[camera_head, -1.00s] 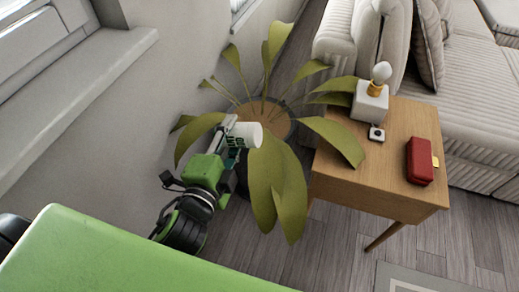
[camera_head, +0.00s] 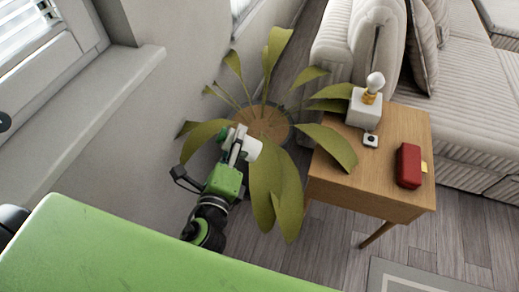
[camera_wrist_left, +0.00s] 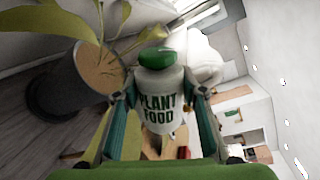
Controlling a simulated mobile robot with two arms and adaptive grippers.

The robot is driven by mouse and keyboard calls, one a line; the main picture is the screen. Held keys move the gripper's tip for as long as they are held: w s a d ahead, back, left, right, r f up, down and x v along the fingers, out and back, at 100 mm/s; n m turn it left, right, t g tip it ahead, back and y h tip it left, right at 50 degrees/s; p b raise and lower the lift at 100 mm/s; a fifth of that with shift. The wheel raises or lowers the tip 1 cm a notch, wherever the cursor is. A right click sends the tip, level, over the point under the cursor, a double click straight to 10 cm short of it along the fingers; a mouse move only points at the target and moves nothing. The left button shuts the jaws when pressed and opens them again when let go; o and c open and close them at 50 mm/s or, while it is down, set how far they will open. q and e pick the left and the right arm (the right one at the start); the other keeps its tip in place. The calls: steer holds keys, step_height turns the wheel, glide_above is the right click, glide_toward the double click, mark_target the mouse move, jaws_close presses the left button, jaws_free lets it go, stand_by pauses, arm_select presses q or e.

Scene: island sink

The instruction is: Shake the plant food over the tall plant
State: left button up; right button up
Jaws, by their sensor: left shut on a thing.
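The tall plant (camera_head: 266,190) has long drooping green leaves and stands in a pot whose round brown soil (camera_head: 262,122) shows from above. It also shows in the left wrist view, with its dark pot (camera_wrist_left: 62,100) at the left. My left gripper (camera_head: 238,148) is at the near left edge of the soil, among the leaves. It is shut on the plant food (camera_wrist_left: 158,108), a white bottle with a green cap and green lettering. In the head view the bottle (camera_head: 252,148) is tilted and partly hidden by the gripper. My right gripper is not in view.
A wooden side table (camera_head: 395,180) stands right of the plant, with a white lamp (camera_head: 366,106), a small white device (camera_head: 371,140) and a red case (camera_head: 408,166). A wall and window sill (camera_head: 90,105) are at the left. A sofa (camera_head: 460,100) is behind the table.

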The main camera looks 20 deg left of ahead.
arm_select(q)
step_height(320, 180, up, 3)
steer(key=m+p, duration=0.3)
steer(key=m, duration=0.2)
steer(key=m+t+y+p, duration=0.1)
steer(key=m+p, duration=0.3)
steer(key=m, duration=0.1)
steer(key=shift+r+m+y, duration=0.1)
steer(key=shift+m+y, duration=0.2)
steer(key=shift+m, duration=0.6)
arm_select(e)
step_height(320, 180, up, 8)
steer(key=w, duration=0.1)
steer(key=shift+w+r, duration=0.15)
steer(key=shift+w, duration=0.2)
